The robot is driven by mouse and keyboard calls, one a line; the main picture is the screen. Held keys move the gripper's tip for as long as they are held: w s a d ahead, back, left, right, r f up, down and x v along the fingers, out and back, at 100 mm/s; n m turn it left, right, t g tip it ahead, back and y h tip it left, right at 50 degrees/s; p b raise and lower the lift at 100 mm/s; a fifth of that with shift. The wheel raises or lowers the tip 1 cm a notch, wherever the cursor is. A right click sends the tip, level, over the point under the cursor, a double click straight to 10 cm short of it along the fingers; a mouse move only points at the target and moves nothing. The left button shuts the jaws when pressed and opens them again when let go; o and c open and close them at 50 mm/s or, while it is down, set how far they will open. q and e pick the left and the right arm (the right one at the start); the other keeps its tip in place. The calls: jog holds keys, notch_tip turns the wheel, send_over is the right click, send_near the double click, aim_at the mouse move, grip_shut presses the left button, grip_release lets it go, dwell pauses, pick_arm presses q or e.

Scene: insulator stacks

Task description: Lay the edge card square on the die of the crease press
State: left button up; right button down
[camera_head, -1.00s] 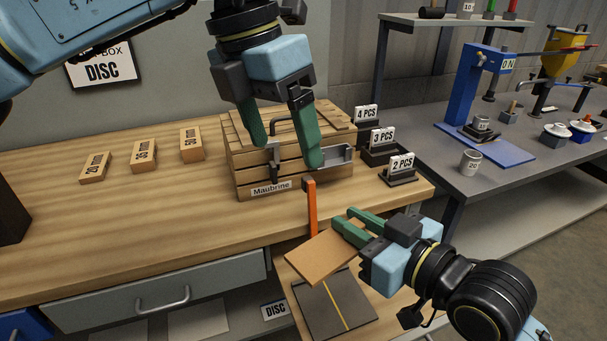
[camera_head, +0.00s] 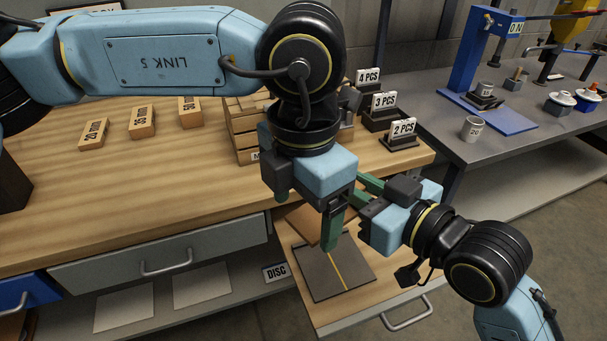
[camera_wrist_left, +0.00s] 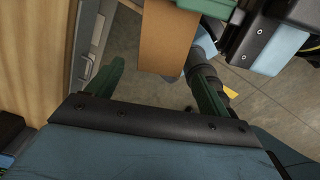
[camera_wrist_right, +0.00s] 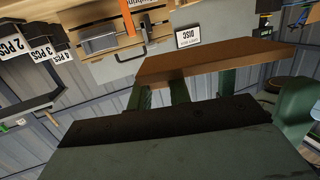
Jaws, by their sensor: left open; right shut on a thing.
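The edge card (camera_head: 300,217) is a flat brown board, partly hidden behind my left gripper in the head view. My right gripper (camera_head: 355,197) is shut on the card and holds it above the crease press. The card also shows in the right wrist view (camera_wrist_right: 215,60). The die of the crease press (camera_head: 322,277) is a dark square plate with a yellow line, bare in its visible part. My left gripper (camera_head: 308,232) is open and points down by the card; the left wrist view shows the card (camera_wrist_left: 168,38) between its spread fingers, touching cannot be told.
A wooden crate (camera_head: 243,128) stands behind my left gripper. Marked wooden blocks (camera_head: 142,121) lie on the bench's left. Signed stands (camera_head: 400,138) are at right. The orange lever (camera_wrist_right: 137,30) shows in the right wrist view.

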pick_arm(q)
jog(key=shift+f, duration=0.85)
jog(key=shift+c, duration=0.3)
jog(key=c, duration=1)
pick_arm(e)
jog(key=c, duration=1.2)
grip_release()
